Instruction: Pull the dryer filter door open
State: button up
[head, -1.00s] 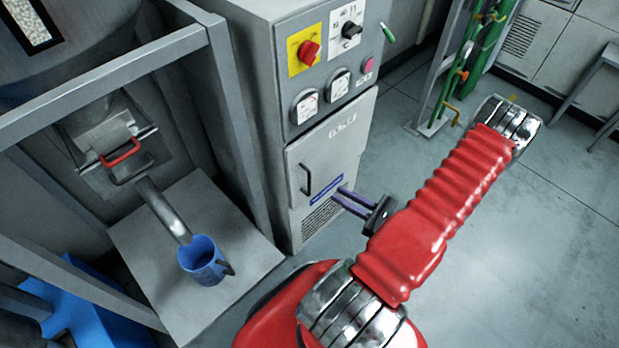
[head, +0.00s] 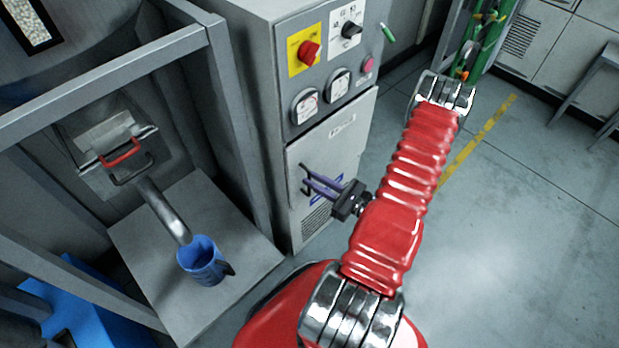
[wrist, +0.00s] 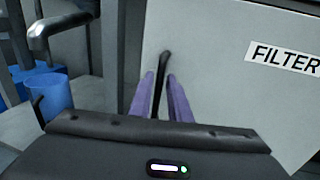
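The filter door (head: 335,150) is the pale lower door of the grey cabinet, and it looks shut. It bears a white FILTER label (wrist: 285,58). Its dark upright handle (head: 304,182) is near the door's left edge, partly covered by my fingers. My gripper (head: 308,178) has two purple fingers pointing at the handle. In the wrist view the handle (wrist: 164,66) stands between the two fingers, with a narrow gap visible beside it. The fingers are apart; contact with the handle cannot be made out.
A control panel (head: 330,75) with knobs and gauges is above the door. To the left, a blue mug (head: 202,262) stands on a grey block (head: 238,255) under a metal spout (head: 165,212). A frame post (head: 236,130) is beside the cabinet.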

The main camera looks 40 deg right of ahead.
jog(key=shift+x, duration=1.1)
jog(key=shift+c, duration=0.7)
grip_shut()
